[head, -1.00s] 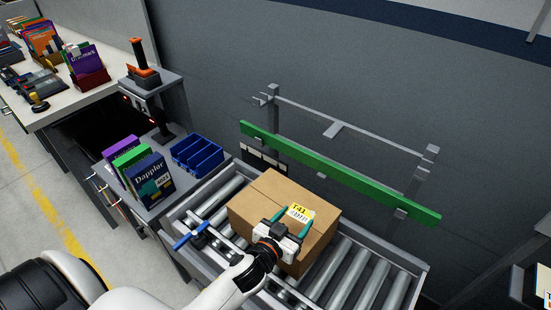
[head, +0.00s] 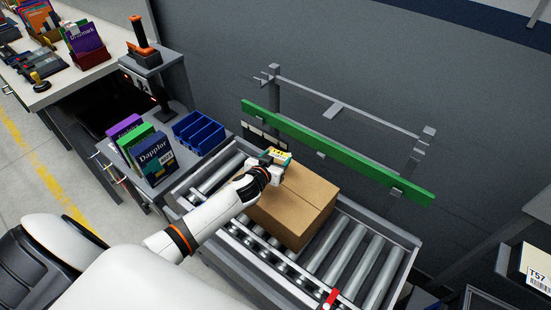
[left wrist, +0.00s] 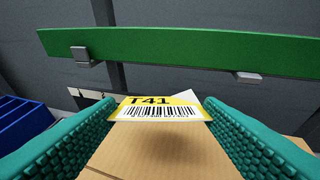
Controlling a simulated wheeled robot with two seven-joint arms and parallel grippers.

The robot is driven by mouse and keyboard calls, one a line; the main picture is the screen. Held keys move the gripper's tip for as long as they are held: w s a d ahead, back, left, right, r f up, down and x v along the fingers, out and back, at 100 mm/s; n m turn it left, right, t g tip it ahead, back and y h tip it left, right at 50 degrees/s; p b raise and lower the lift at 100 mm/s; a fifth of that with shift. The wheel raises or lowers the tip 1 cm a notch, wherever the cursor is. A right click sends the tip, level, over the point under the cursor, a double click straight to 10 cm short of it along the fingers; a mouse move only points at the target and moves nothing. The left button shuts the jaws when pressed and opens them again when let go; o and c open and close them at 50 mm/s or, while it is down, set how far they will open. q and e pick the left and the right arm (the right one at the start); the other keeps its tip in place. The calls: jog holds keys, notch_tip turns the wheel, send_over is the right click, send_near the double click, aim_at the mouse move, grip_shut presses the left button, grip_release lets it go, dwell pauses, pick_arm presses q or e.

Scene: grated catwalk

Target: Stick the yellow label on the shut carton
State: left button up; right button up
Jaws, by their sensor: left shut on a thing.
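The shut carton (head: 290,205) is brown, with a seam across its top, and sits on the roller conveyor. My left gripper (head: 272,159) is over its back left part, shut on the yellow label (head: 281,153). In the left wrist view the label (left wrist: 160,107) reads T41 over a barcode and spans between the teal fingertips (left wrist: 160,104). The carton top (left wrist: 158,155) lies below it, with a dark patch like a shadow. The label looks raised off the carton; the exact gap cannot be told. My right gripper is not in view.
A green rail (head: 330,152) on a grey frame runs behind the conveyor (head: 375,265). Left of it are a blue bin (head: 198,133) and upright boxes (head: 150,155) on a side counter. A T57 label (head: 537,280) shows at the right edge.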

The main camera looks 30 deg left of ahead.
pick_arm(q)
notch_tip(320, 180, down, 7)
jog(key=b, duration=0.5)
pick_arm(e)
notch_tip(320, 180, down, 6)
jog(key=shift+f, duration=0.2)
pick_arm(q)
jog(key=shift+r, duration=0.1)
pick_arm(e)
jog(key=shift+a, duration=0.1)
pick_arm(q)
jog(key=o, duration=1)
jog(key=shift+s+d+r, duration=0.1)
jog(key=shift+s+r, duration=0.1)
jog(key=shift+s, duration=0.3)
jog(key=p+v, duration=0.2)
jog(key=v, duration=0.1)
jog(key=shift+s+r, duration=0.15)
jog(key=shift+s, duration=0.05)
jog(key=shift+p+v, duration=1)
jog(key=shift+v, duration=0.75)
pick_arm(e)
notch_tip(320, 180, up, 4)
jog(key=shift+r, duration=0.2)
